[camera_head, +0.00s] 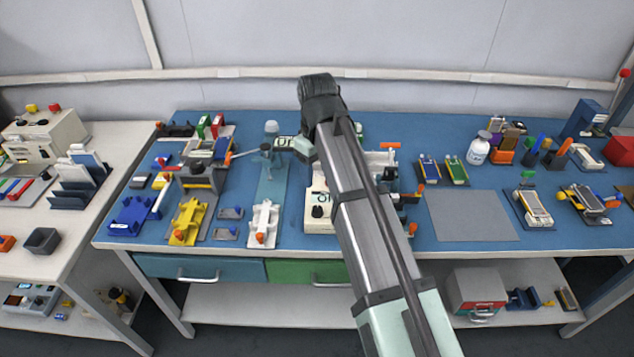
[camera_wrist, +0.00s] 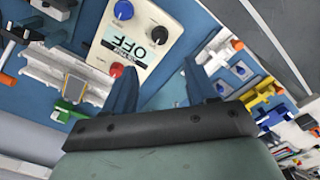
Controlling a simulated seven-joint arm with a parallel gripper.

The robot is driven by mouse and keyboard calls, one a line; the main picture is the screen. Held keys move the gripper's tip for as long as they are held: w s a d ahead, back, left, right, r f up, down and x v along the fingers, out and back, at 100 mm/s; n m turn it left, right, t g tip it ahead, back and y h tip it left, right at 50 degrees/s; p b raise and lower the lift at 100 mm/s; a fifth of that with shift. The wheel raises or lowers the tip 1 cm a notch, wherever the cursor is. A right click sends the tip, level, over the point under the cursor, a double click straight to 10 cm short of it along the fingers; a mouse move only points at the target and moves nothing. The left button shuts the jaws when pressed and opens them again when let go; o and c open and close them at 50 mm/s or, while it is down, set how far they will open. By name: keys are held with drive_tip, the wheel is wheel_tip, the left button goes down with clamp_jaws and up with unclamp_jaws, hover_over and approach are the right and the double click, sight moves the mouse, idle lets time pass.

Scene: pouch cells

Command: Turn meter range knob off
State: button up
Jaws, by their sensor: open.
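The meter (camera_wrist: 155,20) is a cream box in the wrist view, with a display (camera_wrist: 130,45) that reads OFF upside down. I cannot tell which knob sets the range. My gripper (camera_wrist: 160,64) is open, its two blue fingers apart with nothing between them, the left one overlapping the meter's edge in view. The fingertips are hidden in the head view.
A white fixture (camera_head: 264,224) with an orange part stands left of the meter. Orange-handled fixtures (camera_head: 411,193) stand to its right. A bare grey mat (camera_head: 468,215) lies further right on the blue bench top. A yellow fixture (camera_head: 188,222) stands at the left.

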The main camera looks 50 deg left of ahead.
drive_tip(key=shift+r, duration=0.95)
